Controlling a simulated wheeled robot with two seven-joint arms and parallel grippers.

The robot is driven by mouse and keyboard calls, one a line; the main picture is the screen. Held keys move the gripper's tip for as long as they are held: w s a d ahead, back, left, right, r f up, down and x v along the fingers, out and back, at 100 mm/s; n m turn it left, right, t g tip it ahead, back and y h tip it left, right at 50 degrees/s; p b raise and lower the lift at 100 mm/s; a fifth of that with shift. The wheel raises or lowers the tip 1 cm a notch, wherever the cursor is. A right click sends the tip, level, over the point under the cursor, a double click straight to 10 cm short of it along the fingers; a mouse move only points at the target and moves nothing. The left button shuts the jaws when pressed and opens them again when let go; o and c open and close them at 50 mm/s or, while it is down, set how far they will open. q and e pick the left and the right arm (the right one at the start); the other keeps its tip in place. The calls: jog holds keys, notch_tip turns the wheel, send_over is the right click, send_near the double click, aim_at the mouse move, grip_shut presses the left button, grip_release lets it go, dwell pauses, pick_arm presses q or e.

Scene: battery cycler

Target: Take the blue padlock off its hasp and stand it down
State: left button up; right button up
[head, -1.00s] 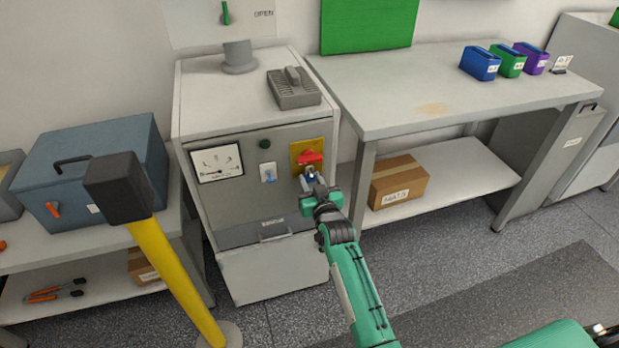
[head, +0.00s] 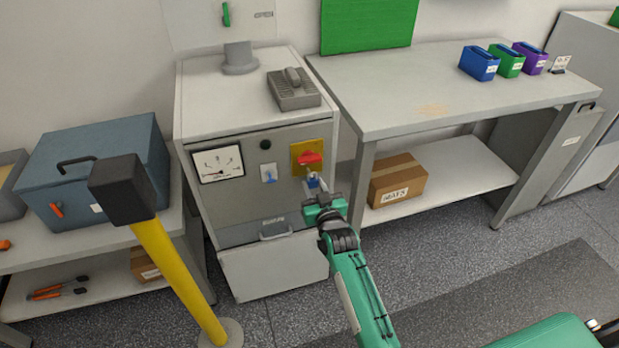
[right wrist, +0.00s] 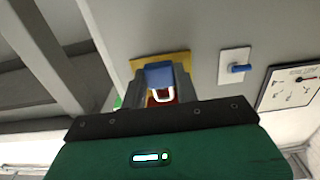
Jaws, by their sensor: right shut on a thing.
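The blue padlock (head: 313,182) is just below and in front of the red rotary switch (head: 309,159) on its yellow plate (head: 297,150), on the grey cabinet front. My right gripper (head: 315,186) is shut on the padlock. In the right wrist view the blue body (right wrist: 158,73) sits between the two fingers, with its pale shackle (right wrist: 162,96) showing beside it. I cannot tell whether the shackle is still through the hasp; the hasp is hidden. My left gripper is not in view.
The cabinet has a dial meter (head: 217,163), a small blue-handled switch (head: 268,172) and a drawer handle (head: 275,236). A yellow post with a black head (head: 170,260) stands to the left. The workbench (head: 430,100) at right has clear room on top.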

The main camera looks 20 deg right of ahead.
aim_at(313, 185)
jog(key=shift+s+d+p, duration=0.1)
jog(key=shift+s+p, duration=1.2)
jog(key=shift+s, duration=0.9)
